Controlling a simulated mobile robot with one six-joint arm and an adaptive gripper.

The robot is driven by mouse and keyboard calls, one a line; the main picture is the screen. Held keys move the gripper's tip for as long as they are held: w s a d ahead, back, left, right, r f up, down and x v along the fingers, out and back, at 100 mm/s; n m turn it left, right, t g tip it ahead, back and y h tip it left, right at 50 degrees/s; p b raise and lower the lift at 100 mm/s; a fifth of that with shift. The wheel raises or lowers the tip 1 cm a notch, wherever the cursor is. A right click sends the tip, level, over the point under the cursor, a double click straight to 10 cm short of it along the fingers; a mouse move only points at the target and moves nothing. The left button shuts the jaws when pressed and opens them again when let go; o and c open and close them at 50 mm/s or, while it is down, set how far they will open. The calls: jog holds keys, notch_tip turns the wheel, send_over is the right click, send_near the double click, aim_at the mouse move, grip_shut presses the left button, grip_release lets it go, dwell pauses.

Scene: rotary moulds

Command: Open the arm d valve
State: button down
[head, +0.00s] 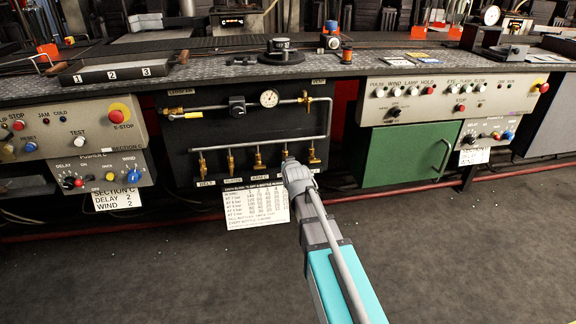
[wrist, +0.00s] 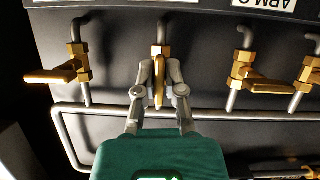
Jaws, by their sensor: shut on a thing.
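A row of brass valves hangs on the dark panel (head: 180,143) in the head view. My gripper (head: 288,161) is at the fourth valve from the left and covers most of it. In the wrist view, which is upside down, my gripper (wrist: 159,85) is shut on that valve's brass lever (wrist: 158,92), with a finger on each side. The lever looks in line with its pipe (wrist: 162,30). The neighbouring valve levers (wrist: 55,77) and (wrist: 265,86) point crosswise. The label above the held valve is only partly seen; the label to its right reads ARM C (wrist: 260,4).
A grey pipe (wrist: 110,108) runs across the panel close to my fingers. A pressure gauge (head: 269,98) sits higher up. A printed sheet (head: 250,203) hangs below the valves. A green cabinet (head: 400,155) stands to the right. The floor in front is clear.

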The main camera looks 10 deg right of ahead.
jog(key=c, duration=0.8)
grip_release()
jog(key=shift+o, duration=0.2)
jog(key=shift+m+y, duration=0.3)
jog(key=shift+m, duration=0.1)
